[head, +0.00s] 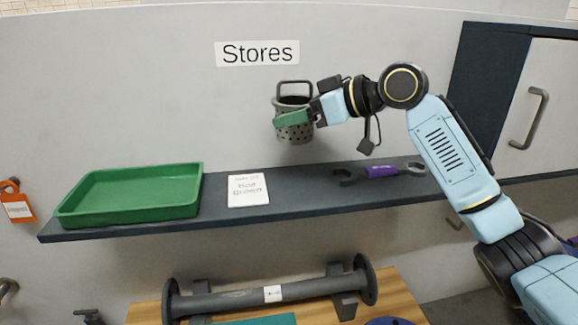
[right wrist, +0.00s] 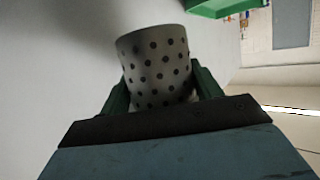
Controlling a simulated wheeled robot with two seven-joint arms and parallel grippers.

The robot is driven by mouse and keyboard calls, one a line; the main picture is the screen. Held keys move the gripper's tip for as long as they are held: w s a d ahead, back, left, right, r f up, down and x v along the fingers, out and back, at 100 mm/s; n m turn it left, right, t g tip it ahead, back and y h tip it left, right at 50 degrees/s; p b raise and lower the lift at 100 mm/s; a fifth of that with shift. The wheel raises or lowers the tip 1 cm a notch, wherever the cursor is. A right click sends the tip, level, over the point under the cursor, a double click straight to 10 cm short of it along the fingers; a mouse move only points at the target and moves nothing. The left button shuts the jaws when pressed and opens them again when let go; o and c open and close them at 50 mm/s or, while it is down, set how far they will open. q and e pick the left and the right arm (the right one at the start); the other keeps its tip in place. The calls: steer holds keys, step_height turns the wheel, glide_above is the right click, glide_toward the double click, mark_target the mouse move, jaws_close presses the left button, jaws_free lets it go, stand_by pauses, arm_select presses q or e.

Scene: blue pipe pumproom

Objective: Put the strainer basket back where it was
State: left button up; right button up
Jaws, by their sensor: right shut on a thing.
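The strainer basket (head: 294,131) is a grey perforated cup with a dark handle at its top. My right gripper (head: 290,119) is shut on its side and holds it upright in the air, above the dark shelf (head: 300,202) and below the "Stores" sign. In the right wrist view the basket (right wrist: 158,62) sits between the two green fingers of my right gripper (right wrist: 163,90). Its far side is hidden. My left gripper is not in view.
A green tray (head: 130,212) stands at the shelf's left end. A white card (head: 248,190) lies right of it. A wrench with a purple grip (head: 382,172) lies farther right. The shelf between card and wrench is clear. A flanged pipe (head: 235,300) lies on a wooden bench below.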

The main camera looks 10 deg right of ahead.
mark_target(310, 138)
steer(key=f, duration=0.3)
steer(key=s+f+p, duration=0.1)
steer(key=f, duration=0.1)
step_height(310, 138, down, 4)
steer(key=shift+w+f+p, duration=0.1)
steer(key=shift+f+p, duration=0.1)
steer(key=shift+p, duration=0.2)
steer(key=shift+f, duration=0.1)
steer(key=shift+f, duration=0.1)
steer(key=o, duration=1.1)
steer(key=shift+o, duration=0.2)
